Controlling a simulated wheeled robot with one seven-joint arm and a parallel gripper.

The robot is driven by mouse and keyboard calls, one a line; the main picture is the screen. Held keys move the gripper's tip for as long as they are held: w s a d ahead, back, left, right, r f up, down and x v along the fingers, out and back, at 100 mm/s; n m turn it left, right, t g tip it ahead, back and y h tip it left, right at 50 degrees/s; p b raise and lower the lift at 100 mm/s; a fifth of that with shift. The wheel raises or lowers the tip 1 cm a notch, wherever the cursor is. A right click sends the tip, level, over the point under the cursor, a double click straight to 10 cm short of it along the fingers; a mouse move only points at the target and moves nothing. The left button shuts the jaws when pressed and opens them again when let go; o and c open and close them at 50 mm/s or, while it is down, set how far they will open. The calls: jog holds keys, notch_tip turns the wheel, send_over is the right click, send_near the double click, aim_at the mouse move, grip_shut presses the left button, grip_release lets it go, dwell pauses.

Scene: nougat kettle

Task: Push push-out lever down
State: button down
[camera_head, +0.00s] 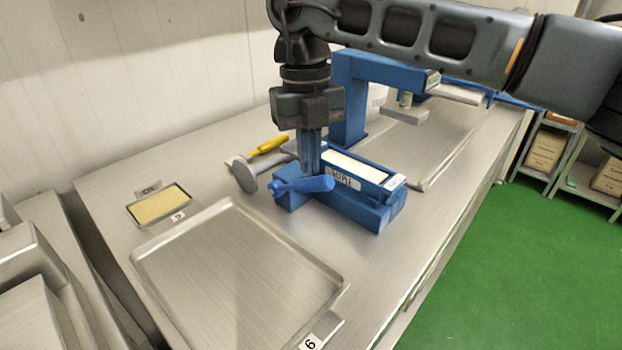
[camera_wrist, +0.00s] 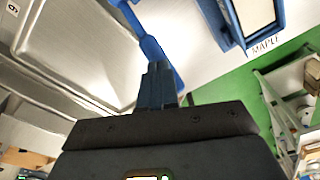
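The push-out lever (camera_head: 305,186) is a blue bar with a rounded handle at the near end of the blue mould press (camera_head: 350,210). It lies roughly level across the front of the press. My gripper (camera_head: 312,170) points straight down right at the lever, with its blue fingers close together and tips at or just behind the bar. In the wrist view the fingers (camera_wrist: 157,90) overlap the blue lever (camera_wrist: 160,58); whether they touch it cannot be told. A pale block fills the trough of the press, and a label reads "MAPLE".
A metal tray (camera_head: 235,270) lies at the front of the steel table. A yellow-handled tool (camera_head: 268,146) and a grey round-headed piece (camera_head: 244,176) lie left of the press. A small yellow pad (camera_head: 160,205) is further left. A blue arched frame (camera_head: 348,100) stands behind.

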aim_at(309, 179)
jog(key=shift+f, duration=0.15)
jog(key=shift+f+b, duration=1)
jog(key=shift+f, duration=1.1)
jog(key=w, duration=0.1)
jog(key=w+a+r, duration=0.1)
jog(key=shift+w+p, duration=0.4)
jog(key=shift+a, duration=0.1)
notch_tip(309, 179, up, 8)
jog(key=shift+w+a, duration=0.15)
jog(key=shift+w, duration=0.2)
